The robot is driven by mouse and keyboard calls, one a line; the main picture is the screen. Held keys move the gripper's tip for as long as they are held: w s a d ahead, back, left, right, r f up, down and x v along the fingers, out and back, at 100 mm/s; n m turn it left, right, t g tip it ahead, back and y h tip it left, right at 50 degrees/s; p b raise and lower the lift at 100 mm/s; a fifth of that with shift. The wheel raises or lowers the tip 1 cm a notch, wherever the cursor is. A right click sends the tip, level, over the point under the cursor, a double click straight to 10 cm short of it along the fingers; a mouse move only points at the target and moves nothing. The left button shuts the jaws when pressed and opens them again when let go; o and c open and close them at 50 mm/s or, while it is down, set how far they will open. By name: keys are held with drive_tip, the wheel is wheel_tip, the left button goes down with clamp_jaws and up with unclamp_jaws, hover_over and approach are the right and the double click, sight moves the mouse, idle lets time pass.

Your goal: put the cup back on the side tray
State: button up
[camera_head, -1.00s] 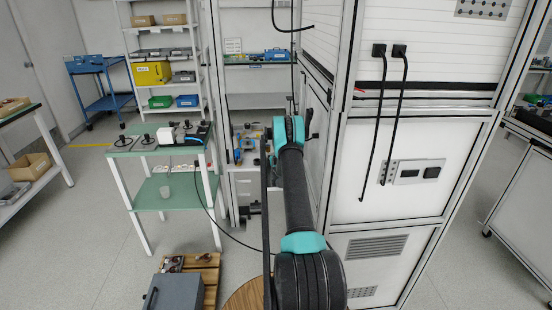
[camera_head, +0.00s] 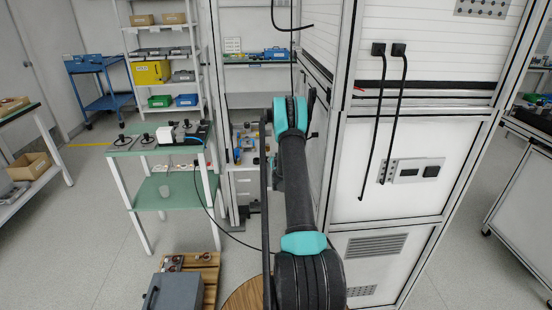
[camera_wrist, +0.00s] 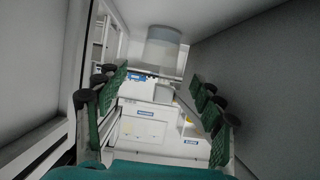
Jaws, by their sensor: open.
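My gripper (camera_wrist: 160,107) is open in the wrist view, with green-padded fingers on either side and nothing between the pads. A pale grey cylinder (camera_wrist: 162,50) stands beyond the fingertips near the top of that view. I cannot tell whether it is the cup. No side tray can be made out for certain. In the head view my gripper is hidden behind my arm.
A tall white cabinet (camera_head: 400,230) stands close to the right of my arm. Black devices and a white block (camera_head: 165,134) crowd the table's top. A grey box (camera_head: 175,293) and a wooden pallet (camera_head: 208,262) are on the floor. Grey walls flank my gripper.

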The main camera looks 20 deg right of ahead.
drive_tip(key=shift+v, duration=1.7)
